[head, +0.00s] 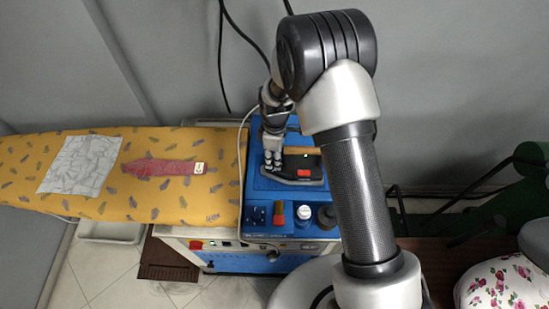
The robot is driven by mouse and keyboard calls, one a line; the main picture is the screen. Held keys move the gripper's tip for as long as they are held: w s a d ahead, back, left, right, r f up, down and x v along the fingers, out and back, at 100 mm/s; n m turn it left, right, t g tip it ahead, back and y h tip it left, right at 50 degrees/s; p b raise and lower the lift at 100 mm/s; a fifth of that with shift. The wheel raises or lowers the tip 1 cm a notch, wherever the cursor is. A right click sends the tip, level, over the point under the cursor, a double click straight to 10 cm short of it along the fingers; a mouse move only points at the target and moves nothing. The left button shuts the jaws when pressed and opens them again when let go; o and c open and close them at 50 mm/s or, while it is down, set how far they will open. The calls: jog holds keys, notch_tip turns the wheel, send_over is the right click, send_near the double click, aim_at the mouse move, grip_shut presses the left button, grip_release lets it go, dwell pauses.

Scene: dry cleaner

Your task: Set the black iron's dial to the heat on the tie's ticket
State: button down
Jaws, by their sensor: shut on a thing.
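The black iron (312,168) sits on the blue top of the steam station, with a tan handle, a lit green light and a red patch. My gripper (272,163) reaches down at the iron's left end, its fingers shut on what appears to be the dial. The dial is hidden by the fingers, so its setting cannot be read. The red tie (158,167) lies flat on the ironing board, with a small pale ticket (199,168) at its right end. The ticket's marks are too small to read.
The yellow patterned ironing board (115,203) extends left, with a grey-white cloth (80,164) on it. A grey wall rises close behind.

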jog(key=c, duration=1.3)
grip_release()
jog(key=shift+r, duration=0.1)
jog(key=r, duration=1.1)
jog(key=shift+w+r, duration=0.3)
jog(key=shift+r, duration=0.1)
jog(key=shift+d, duration=0.1)
